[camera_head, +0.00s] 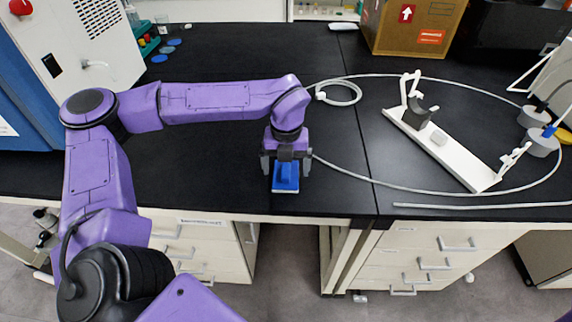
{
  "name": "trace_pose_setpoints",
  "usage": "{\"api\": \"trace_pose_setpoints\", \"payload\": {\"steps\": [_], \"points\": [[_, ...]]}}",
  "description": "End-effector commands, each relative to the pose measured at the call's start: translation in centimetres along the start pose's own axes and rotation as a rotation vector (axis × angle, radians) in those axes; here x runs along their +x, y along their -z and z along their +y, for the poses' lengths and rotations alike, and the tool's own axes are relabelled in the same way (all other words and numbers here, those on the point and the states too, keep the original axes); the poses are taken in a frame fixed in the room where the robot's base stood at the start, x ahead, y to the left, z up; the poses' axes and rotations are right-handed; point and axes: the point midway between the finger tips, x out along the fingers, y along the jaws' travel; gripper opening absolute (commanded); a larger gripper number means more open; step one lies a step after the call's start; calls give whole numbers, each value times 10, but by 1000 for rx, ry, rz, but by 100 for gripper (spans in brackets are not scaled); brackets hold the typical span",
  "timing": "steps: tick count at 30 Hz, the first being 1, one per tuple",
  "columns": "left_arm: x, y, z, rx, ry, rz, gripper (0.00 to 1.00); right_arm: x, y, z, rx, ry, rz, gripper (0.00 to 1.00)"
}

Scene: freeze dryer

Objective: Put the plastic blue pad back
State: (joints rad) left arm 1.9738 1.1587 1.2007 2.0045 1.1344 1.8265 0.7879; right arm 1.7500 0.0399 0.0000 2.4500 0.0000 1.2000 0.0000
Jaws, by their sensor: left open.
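The plastic blue pad (286,187) lies on the black bench top near its front edge, left of the seam between the two bench sections. A raised blue part of it shows between my gripper's fingers. My left gripper (286,168) points down right over the pad, with its open fingers on either side of the raised part. The picture does not show whether the fingers touch it. My right gripper is out of view.
A white stand (440,146) with clamps and a grey hose (455,192) lie on the right bench section. A cardboard box (408,28) stands at the back. Blue discs (166,49) and a green rack (149,46) sit at the back left, beside a white machine (75,50).

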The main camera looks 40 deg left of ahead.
Motion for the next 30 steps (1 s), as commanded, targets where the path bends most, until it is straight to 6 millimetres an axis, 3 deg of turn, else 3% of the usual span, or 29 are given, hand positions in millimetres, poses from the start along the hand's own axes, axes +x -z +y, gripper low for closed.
{"api": "trace_pose_setpoints", "payload": {"steps": [4,12,15,20,30], "points": [[-22,-1,-1,-1,3,-5,94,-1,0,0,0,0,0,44],[-91,-1,-1,-1,2,-6,94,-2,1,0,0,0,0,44],[-108,-1,-1,-1,1,-4,94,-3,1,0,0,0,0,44],[-120,0,0,0,0,-1,94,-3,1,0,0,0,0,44],[-120,0,0,0,0,-1,94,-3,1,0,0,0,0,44]]}}
